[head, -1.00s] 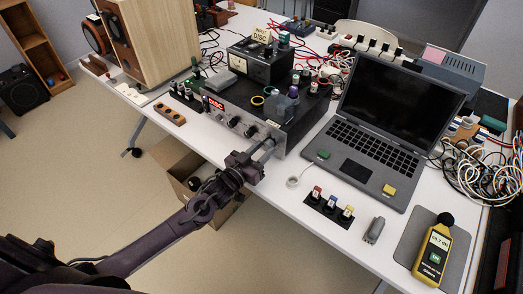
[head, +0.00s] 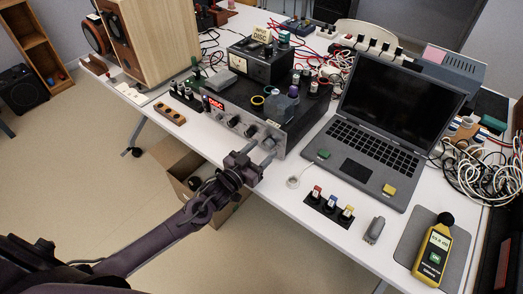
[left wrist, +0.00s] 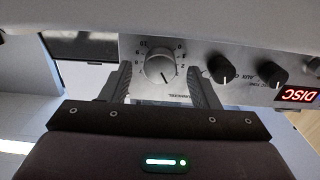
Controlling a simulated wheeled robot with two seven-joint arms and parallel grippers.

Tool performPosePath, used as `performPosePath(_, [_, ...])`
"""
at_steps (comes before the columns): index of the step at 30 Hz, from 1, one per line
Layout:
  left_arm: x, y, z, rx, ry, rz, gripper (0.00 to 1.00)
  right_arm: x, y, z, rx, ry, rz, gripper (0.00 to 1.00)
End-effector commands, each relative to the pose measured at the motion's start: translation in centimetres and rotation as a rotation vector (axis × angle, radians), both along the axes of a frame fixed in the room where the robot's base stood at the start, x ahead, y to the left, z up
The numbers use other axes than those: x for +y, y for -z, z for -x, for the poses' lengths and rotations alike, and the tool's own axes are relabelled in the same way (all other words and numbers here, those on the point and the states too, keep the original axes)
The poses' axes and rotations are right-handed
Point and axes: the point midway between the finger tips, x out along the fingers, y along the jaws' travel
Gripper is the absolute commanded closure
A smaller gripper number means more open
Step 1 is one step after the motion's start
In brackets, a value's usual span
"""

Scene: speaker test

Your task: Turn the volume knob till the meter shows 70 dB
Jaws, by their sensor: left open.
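The volume knob (left wrist: 160,67) is a round silver knob with a dark pointer line, inside a numbered dial on the amplifier's front panel. In the left wrist view it shows between my left gripper's fingers (left wrist: 160,85), with gaps on both sides. The amplifier (head: 238,119) stands at the table's front edge with a red DISC display. My left gripper (head: 261,153) is open and empty in front of the panel's right end. The yellow sound meter (head: 433,254) lies on a grey mat at the right; its digits are too small to read surely. My right gripper is out of view.
Two dark knobs (left wrist: 222,69) sit beside the volume knob. A laptop (head: 375,135) stands open right of the amplifier. A small board with coloured switches (head: 329,205) and a tape roll (head: 293,182) lie in front. An open cardboard box (head: 183,172) is below the table edge.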

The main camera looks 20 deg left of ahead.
Motion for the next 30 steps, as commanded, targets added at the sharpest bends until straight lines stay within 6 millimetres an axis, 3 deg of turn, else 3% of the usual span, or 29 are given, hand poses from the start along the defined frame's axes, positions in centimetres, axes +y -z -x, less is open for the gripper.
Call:
performPosePath(9, [1.8, 0.2, 5.0, 0.005, 0.0, -0.002, 0.45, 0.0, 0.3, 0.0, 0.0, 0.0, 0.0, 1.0])
performPosePath(13, [2.3, 0.1, 6.2, 0.002, 0.0, -0.002, 0.45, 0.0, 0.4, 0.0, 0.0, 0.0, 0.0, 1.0])
performPosePath(30, [2.5, 0.0, 6.7, 0.001, 0.0, -0.001, 0.45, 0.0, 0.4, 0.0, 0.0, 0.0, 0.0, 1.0])
